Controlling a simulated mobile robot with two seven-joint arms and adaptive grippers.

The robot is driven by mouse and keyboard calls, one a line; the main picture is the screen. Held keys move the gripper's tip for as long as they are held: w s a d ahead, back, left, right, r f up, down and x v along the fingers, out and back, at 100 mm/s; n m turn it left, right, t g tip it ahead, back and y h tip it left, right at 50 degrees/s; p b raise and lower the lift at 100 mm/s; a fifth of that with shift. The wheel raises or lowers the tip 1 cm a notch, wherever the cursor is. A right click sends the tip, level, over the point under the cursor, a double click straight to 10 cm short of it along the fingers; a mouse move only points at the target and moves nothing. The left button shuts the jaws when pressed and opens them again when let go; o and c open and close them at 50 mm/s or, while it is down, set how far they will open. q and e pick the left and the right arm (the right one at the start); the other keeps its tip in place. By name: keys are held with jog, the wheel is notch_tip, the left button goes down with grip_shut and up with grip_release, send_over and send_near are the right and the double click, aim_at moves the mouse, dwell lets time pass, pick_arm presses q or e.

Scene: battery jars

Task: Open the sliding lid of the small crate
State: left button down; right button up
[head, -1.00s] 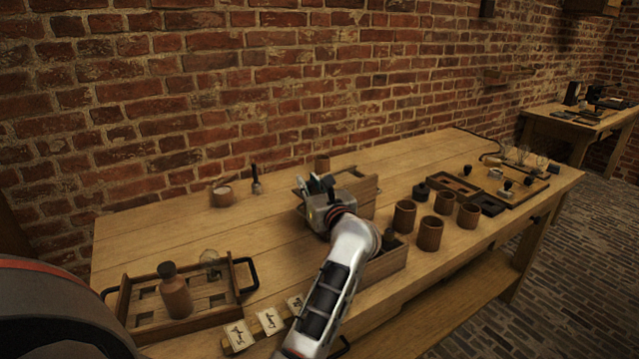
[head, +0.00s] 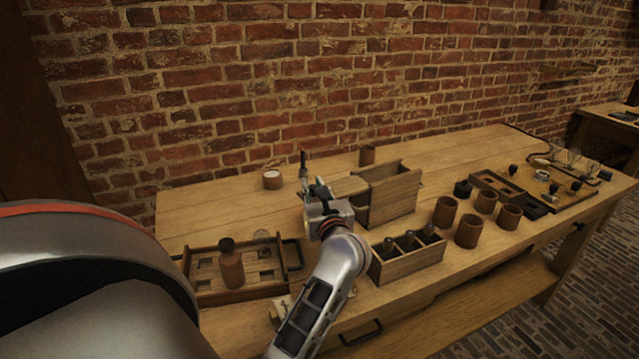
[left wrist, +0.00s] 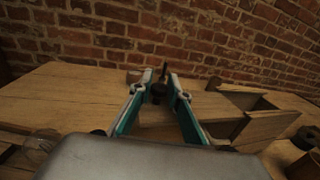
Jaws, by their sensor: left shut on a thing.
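The small crate (head: 393,197) is a wooden box on the workbench. Its sliding lid (head: 350,186) sticks out to the left, and the top between the side walls shows an opening. My left gripper (head: 318,188) is left of the crate, shut at the lid's outer end. In the left wrist view the fingers (left wrist: 158,88) close around a dark knob-like piece at the lid's end. The lid (left wrist: 195,102) runs right from there to the crate (left wrist: 262,124), whose dark inside partly shows. The exact contact is hard to see. My right gripper is not in view.
A compartment box (head: 408,262) with several dark-topped bottles stands in front of the crate. A tray (head: 200,297) with a brown bottle (head: 231,268) is at left. Several brown cups (head: 467,231) stand right. A small pot (head: 272,179) sits behind, with free bench around it.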

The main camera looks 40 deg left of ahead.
pick_arm(q)
jog(key=c, duration=1.9)
grip_release()
jog(key=v, duration=0.7)
jog(key=shift+s+d, duration=0.15)
jog(key=shift+d, duration=0.1)
